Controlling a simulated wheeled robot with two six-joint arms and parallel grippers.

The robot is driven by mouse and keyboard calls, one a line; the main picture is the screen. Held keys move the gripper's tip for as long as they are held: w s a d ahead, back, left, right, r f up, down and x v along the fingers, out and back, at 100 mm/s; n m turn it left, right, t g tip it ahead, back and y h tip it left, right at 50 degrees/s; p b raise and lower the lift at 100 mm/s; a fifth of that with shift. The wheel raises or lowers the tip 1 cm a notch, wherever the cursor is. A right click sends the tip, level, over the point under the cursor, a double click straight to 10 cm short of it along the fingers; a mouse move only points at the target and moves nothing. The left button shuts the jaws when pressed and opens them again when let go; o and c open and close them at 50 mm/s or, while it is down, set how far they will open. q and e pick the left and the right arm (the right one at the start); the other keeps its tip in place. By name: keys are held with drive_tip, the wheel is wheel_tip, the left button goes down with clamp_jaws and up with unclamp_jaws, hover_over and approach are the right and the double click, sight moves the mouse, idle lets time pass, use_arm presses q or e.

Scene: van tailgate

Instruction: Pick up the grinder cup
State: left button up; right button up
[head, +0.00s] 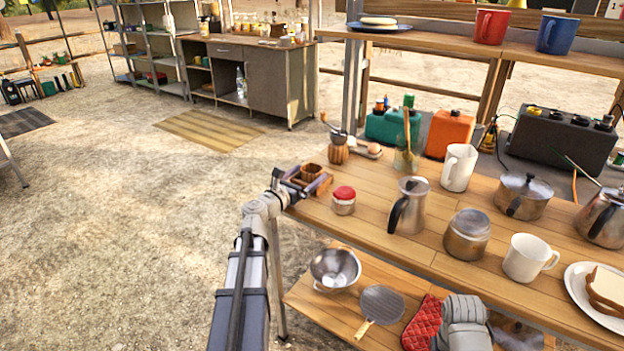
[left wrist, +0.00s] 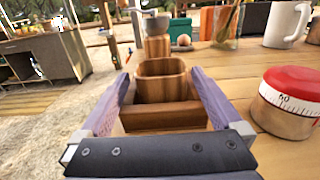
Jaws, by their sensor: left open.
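The grinder cup (head: 312,171) is a small wooden cup at the left end of the wooden table. In the left wrist view the cup (left wrist: 163,72) stands upright between my left gripper's fingers, at their far end. My left gripper (head: 306,182) is open, with a purple finger on each side of the cup; gaps show between the fingers and the cup. A wooden block or drawer (left wrist: 162,116) is on the near side of the cup, between the fingers. The grinder (head: 338,153), with a metal top and crank, stands just behind. My right gripper is not in view.
A moka pot (head: 408,205), a metal canister (head: 467,236) and white mugs (head: 458,167) stand farther right. A lower shelf holds a metal bowl (head: 335,267).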

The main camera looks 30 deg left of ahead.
sight(317, 168)
use_arm(q)
drive_tip(key=shift+w+d, duration=0.15)
drive_tip(key=shift+w, duration=1.2)
drive_tip(key=shift+w+d, duration=0.15)
drive_tip(key=shift+w, duration=1.2)
drive_tip(key=shift+s, duration=0.1)
drive_tip(key=shift+c, duration=0.2)
drive_tip(key=c, duration=1.3)
wheel_tip(317, 168, up, 10)
drive_tip(key=p, duration=1)
